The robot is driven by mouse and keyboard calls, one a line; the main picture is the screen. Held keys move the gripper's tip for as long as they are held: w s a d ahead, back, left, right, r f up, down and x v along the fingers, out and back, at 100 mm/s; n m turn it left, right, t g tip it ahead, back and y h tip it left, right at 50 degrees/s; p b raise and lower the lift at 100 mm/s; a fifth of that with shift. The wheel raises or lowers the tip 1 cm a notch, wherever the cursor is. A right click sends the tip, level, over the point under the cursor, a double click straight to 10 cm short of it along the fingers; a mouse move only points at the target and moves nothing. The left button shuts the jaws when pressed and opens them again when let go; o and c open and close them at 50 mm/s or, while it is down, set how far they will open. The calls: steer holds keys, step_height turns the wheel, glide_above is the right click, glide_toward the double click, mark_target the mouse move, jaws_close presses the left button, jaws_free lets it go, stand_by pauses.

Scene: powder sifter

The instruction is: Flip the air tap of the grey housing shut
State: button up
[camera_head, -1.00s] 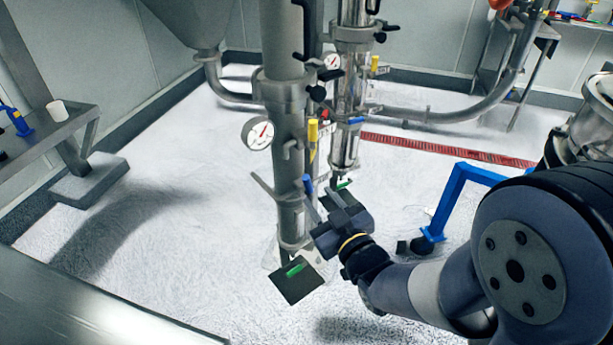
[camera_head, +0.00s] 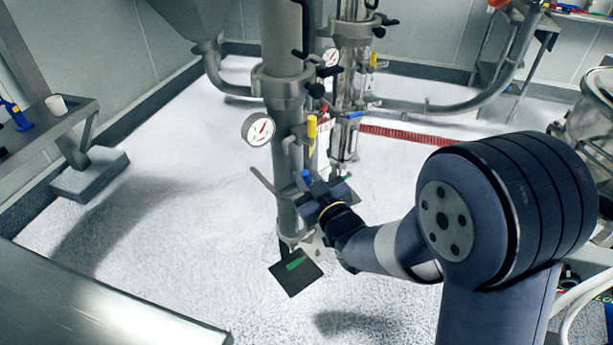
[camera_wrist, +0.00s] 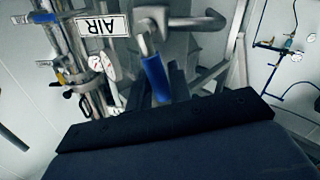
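The grey housing (camera_head: 286,120) is a tall upright metal column in the head view. Its air tap has a blue handle (camera_head: 306,178) low on the column's right side. In the wrist view the blue handle (camera_wrist: 156,78) hangs tilted from a metal stem, close to a white AIR label (camera_wrist: 101,26) that appears upside down. My gripper (camera_head: 318,188) is right at the handle. In the wrist view its two dark fingers stand apart, one on each side of the blue handle. I cannot tell whether either finger touches it.
A yellow-handled tap (camera_head: 311,127) and a round gauge (camera_head: 258,129) sit above on the same column. A second, clear-walled column (camera_head: 350,85) stands just behind. A dark plate (camera_head: 296,272) with a green mark is at the foot. The floor to the left is open.

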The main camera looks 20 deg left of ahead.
jaws_close()
steer(key=shift+w+d+r+m+b, duration=0.1)
steer(key=shift+w+d+m+b, duration=0.2)
steer(key=shift+m, duration=0.5)
steer(key=shift+w+d+m+b, duration=0.1)
steer(key=shift+w+m+b, duration=0.25)
steer(key=shift+m, duration=0.45)
steer(key=shift+o, duration=1.8)
jaws_free()
steer(key=b+v, duration=0.1)
steer(key=v, duration=0.9)
steer(key=shift+s+d+r, duration=0.25)
steer(key=shift+s+r, duration=0.05)
